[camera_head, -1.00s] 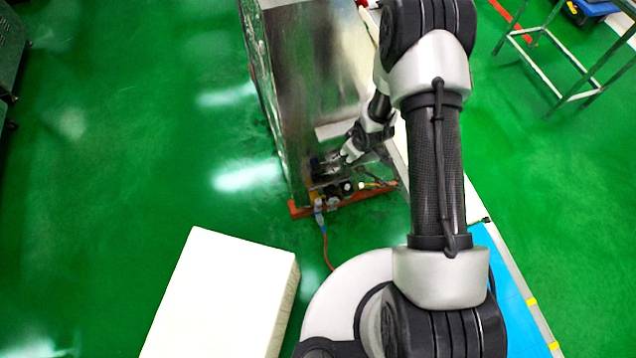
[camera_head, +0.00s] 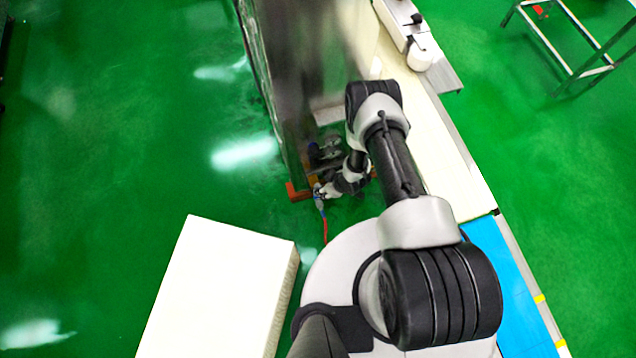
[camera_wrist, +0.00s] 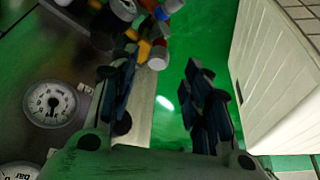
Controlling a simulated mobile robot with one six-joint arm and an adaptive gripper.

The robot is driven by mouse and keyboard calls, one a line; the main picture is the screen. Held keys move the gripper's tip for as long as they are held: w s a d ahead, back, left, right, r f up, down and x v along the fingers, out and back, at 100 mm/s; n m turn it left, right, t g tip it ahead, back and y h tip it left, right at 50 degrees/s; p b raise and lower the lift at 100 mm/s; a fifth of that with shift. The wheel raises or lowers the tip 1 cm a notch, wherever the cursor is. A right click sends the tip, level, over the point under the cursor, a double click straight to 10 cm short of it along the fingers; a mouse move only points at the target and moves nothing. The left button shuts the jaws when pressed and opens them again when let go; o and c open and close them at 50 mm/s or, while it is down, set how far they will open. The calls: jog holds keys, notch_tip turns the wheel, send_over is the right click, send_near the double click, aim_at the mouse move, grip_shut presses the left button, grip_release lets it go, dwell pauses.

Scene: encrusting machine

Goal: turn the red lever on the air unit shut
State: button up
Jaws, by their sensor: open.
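The air unit shows in the wrist view as a cluster of fittings (camera_wrist: 130,12) at the top, with silver, yellow, red and blue parts. Small red pieces sit near its lower right end, but I cannot tell which is the lever or how it is turned. My gripper (camera_wrist: 158,66) is open and empty, its two dark fingers pointing up towards the cluster. The left finger is close to the fittings; contact cannot be told. In the head view my gripper (camera_head: 322,190) is low beside the machine's foot and hides much of the unit.
The tall metal machine (camera_head: 290,80) stands just behind the gripper. Pressure gauges (camera_wrist: 50,103) face the wrist camera at left. A large white block (camera_head: 215,290) lies at the lower left. A red hose (camera_head: 325,228) runs along the green floor. Open floor lies left.

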jog(key=b+x, duration=0.4)
jog(key=x, duration=0.6)
jog(key=shift+f, duration=0.2)
grip_shut()
dwell(0.4)
